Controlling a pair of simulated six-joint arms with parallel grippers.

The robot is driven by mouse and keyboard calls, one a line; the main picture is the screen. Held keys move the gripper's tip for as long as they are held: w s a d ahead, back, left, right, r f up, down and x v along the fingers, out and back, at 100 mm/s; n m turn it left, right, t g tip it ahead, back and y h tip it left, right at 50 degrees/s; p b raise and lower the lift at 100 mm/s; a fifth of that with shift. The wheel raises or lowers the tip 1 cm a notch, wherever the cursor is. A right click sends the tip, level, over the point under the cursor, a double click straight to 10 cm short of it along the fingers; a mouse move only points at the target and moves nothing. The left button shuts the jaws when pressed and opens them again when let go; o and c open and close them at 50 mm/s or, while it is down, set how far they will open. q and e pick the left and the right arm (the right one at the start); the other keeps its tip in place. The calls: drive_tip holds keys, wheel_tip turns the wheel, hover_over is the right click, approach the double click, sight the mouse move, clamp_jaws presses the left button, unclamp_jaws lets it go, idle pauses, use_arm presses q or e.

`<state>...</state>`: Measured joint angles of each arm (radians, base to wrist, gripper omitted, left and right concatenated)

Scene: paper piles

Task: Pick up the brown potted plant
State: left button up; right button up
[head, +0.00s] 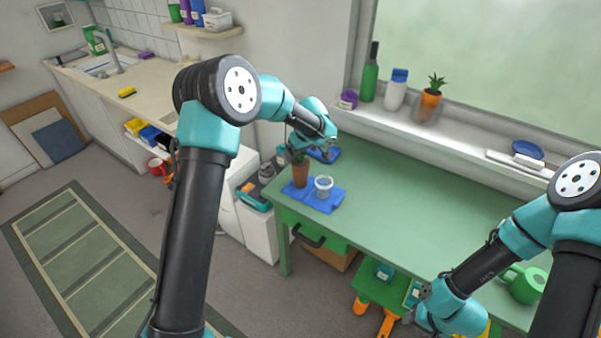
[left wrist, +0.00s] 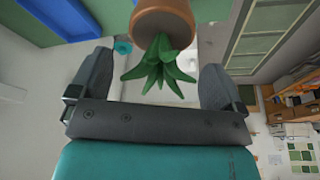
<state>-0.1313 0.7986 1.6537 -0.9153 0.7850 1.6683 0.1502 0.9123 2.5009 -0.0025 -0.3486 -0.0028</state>
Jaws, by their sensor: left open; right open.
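The brown potted plant (head: 301,174) stands on a blue cloth at the left end of the green table; my left gripper hides part of its leaves in the head view. In the left wrist view its brown pot (left wrist: 163,20) and green leaves (left wrist: 160,66) show between the two open fingers. My left gripper (head: 302,154) is open at the top of the plant, and its fingers (left wrist: 160,88) are not closed on it. My right gripper (head: 420,310) is open and empty, low at the table's front edge, far from the plant.
A small white cup (head: 323,186) stands right beside the pot on the blue cloth (head: 325,203). Another potted plant in an orange pot (head: 430,104), a green bottle (head: 370,78) and a white bottle (head: 396,92) stand on the windowsill. The middle of the green table (head: 400,205) is clear.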

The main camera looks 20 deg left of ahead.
use_arm(q)
drive_tip(key=shift+x, duration=1.1)
drive_tip(key=c, duration=1.5)
